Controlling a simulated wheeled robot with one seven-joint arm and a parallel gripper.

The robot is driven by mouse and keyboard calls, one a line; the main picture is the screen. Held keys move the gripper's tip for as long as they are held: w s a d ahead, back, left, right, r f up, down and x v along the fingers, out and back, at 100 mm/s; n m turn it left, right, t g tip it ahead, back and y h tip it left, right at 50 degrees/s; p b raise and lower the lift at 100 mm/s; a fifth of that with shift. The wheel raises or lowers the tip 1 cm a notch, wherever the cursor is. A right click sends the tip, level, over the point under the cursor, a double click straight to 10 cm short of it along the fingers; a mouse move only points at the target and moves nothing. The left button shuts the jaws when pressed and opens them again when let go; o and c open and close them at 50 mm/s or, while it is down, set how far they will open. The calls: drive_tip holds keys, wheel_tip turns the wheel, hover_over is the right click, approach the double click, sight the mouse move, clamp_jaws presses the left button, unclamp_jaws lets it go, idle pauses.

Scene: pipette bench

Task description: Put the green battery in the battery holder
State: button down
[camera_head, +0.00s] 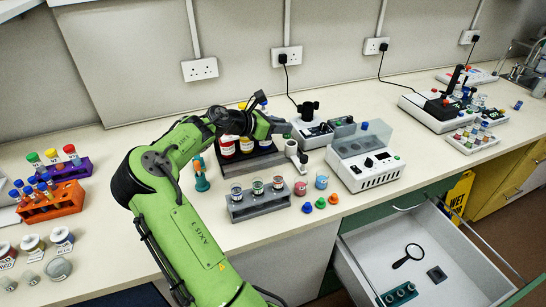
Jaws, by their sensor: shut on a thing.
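My gripper (284,127) is at the end of my green arm, over the back middle of the bench, just left of a white device (312,134). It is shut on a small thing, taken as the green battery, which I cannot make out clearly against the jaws. The battery holder cannot be told for sure. A small teal block with round openings (400,293) lies in the open drawer. A dark block (345,127) stands on the right of the white device.
A white box with a clear lid (365,160) stands right of my gripper. A grey vial rack (260,203) and several coloured caps (320,203) are in front. An orange tube rack (50,203) is at left. The open drawer (440,235) juts out and holds a magnifier (409,255).

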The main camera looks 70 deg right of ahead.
drive_tip(key=f+b, duration=0.1)
drive_tip(key=f, duration=0.6)
drive_tip(key=f+b, duration=0.2)
drive_tip(key=f, duration=0.5)
drive_tip(key=shift+w+f, duration=0.2)
drive_tip(key=shift+f, duration=0.05)
drive_tip(key=shift+r, duration=0.1)
drive_tip(key=c, duration=0.9)
unclamp_jaws()
